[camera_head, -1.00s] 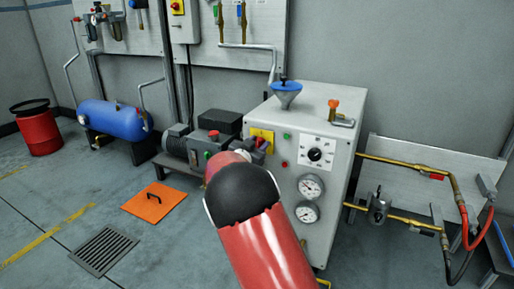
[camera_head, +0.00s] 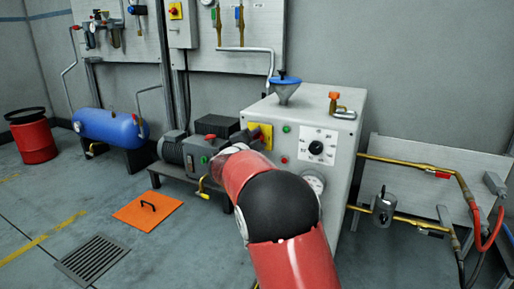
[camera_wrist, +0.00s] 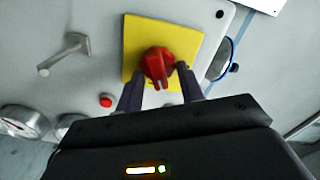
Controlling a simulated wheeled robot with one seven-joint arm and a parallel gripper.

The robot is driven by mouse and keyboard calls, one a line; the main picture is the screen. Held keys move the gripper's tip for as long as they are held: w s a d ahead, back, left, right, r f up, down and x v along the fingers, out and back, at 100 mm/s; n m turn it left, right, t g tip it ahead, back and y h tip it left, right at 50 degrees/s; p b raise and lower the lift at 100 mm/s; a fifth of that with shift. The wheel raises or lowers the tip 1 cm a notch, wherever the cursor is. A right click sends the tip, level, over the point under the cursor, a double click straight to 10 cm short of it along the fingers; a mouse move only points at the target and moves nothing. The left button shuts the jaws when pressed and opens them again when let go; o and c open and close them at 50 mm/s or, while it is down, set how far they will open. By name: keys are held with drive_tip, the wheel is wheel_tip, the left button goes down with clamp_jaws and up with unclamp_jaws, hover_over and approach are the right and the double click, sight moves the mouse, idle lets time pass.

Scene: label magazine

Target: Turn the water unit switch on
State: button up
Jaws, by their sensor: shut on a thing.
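The water unit (camera_head: 345,120) is a pale grey cabinet at centre right. Its switch (camera_wrist: 157,62) is a red rotary knob on a square yellow plate (camera_wrist: 190,40) in the wrist view. The plate also shows in the head view (camera_head: 266,130), where the knob is mostly hidden by my gripper. My gripper (camera_wrist: 160,74) is at the knob, one dark finger on each side, shut on it. The knob's grip bar runs roughly up and down in the wrist view. I cannot read any switch position marks.
Beside the plate are a green button (camera_head: 287,129), a red button (camera_wrist: 106,100), a black dial (camera_head: 316,147) and a gauge (camera_head: 314,183). A funnel (camera_head: 286,90) stands on top. A pump (camera_head: 190,150) is close on the left. Brass pipes (camera_head: 400,163) leave on the right.

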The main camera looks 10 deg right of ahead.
drive_tip(key=m, duration=0.3)
drive_tip(key=m+b, duration=0.1)
drive_tip(key=shift+f+m, duration=0.3)
drive_tip(key=shift+m, duration=0.1)
idle(0.5)
drive_tip(key=o, duration=1)
drive_tip(key=v, duration=0.8)
drive_tip(key=shift+r, duration=0.1)
